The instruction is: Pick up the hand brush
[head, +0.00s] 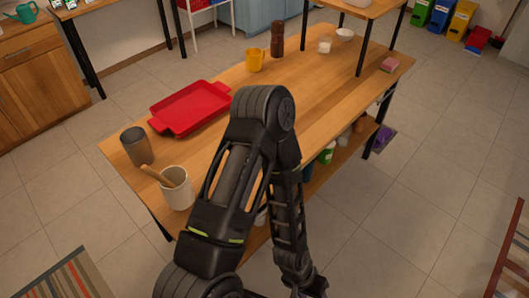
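I cannot make out a hand brush for certain in the head view. A flat purple object (383,138) lies by the right table leg, too small to name surely. My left arm crosses the middle of the view, bends at a high elbow and reaches down in front of the table. Its gripper end (310,289) is at the bottom edge and mostly cut off, so its fingers and anything between them are hidden. My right gripper is not in view.
A wooden table (330,95) holds a red tray (190,107), a yellow mug (255,60), a grey cup (136,146) and a cream pot (177,189) with a wooden utensil. Items stand on its lower shelf, partly hidden by my arm. Tiled floor (420,200) is free at right.

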